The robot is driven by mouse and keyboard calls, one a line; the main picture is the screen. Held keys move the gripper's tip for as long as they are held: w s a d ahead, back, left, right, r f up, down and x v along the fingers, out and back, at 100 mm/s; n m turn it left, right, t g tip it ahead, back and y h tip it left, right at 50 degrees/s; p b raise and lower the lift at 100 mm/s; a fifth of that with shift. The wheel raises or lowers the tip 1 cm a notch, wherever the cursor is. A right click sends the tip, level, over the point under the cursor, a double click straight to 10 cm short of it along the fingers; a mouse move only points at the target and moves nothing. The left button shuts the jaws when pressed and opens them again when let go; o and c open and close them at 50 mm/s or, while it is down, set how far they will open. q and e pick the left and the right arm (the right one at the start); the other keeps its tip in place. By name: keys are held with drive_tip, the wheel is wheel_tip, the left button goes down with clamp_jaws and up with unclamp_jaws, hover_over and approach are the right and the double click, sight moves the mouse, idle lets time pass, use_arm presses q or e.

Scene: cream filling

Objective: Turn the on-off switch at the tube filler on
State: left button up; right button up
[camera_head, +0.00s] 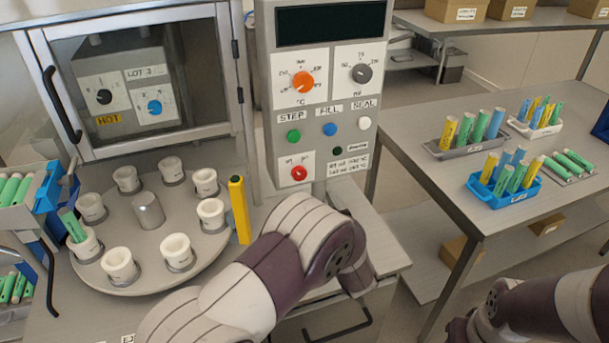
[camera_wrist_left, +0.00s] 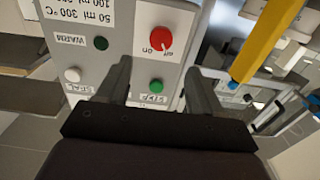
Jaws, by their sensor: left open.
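The on-off switch is a round red knob (camera_head: 299,173) on a white plate, low on the grey tube filler panel (camera_head: 262,80). In the left wrist view the knob (camera_wrist_left: 155,39) appears upside down, with "on" and "off" lettering beside it. Its pointer direction is too small to tell surely. My left gripper (camera_wrist_left: 157,68) is open and empty, its two fingers pointing at the panel with the knob beyond and between their tips. I see no contact with the knob. In the head view the left gripper is hidden behind my wrist. My right gripper is out of view.
Green (camera_head: 293,135), blue (camera_head: 330,129) and white (camera_head: 364,123) buttons sit above the switch. A yellow upright bar (camera_head: 239,210) stands left of it, beside a turntable (camera_head: 205,252) with white cups. A side table (camera_head: 440,175) at right holds tube trays.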

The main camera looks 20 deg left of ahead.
sight(300, 174)
use_arm(q)
drive_tip(key=p+x, duration=0.1)
drive_tip(key=x, duration=0.8)
drive_tip(key=shift+w, duration=0.1)
drive_tip(key=shift+w+a, duration=0.2)
drive_tip(key=shift+a, duration=0.2)
drive_tip(key=shift+d, duration=0.1)
drive_tip(key=c, duration=1)
